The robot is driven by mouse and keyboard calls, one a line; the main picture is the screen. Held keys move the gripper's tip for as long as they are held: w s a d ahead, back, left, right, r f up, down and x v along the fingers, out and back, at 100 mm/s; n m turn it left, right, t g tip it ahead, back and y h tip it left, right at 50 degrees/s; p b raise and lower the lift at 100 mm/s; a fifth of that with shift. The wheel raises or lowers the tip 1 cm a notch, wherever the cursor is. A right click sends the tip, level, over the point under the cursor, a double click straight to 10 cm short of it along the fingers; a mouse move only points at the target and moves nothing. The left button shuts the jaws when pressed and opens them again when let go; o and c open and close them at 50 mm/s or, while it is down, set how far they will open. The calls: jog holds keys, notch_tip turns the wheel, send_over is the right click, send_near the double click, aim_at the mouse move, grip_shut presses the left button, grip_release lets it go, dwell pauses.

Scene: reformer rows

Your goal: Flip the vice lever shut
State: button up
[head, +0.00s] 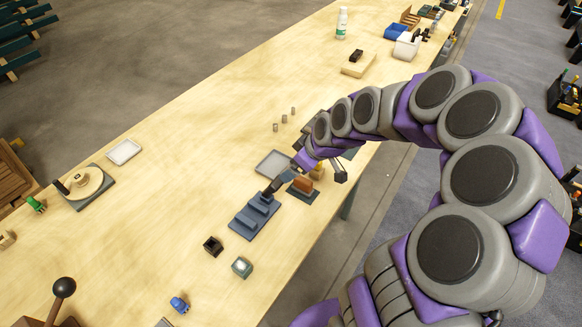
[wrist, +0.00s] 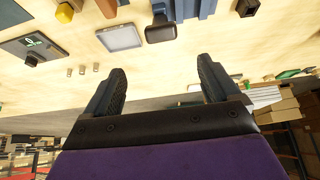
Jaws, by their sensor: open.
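A blue stepped block, which looks like the vice (head: 252,217), sits on the wooden bench below my arm's end in the head view. In the wrist view part of the blue vice (wrist: 197,8) is cut off at the top edge. A dark knob, apparently the end of its lever (wrist: 161,30), stands at its left side there. My gripper (wrist: 163,80) is open and empty, its two fingers apart, with the knob beyond the fingertips and not touched. In the head view my gripper (head: 281,181) is small and dark beside the vice, so its details are unclear.
A shallow grey tray (head: 273,163) lies just behind the vice, and an orange-brown block on a dark base (head: 302,187) stands to its right.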

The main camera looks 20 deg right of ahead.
jog(key=shift+s+d+r, duration=0.1)
jog(key=shift+r, duration=0.15)
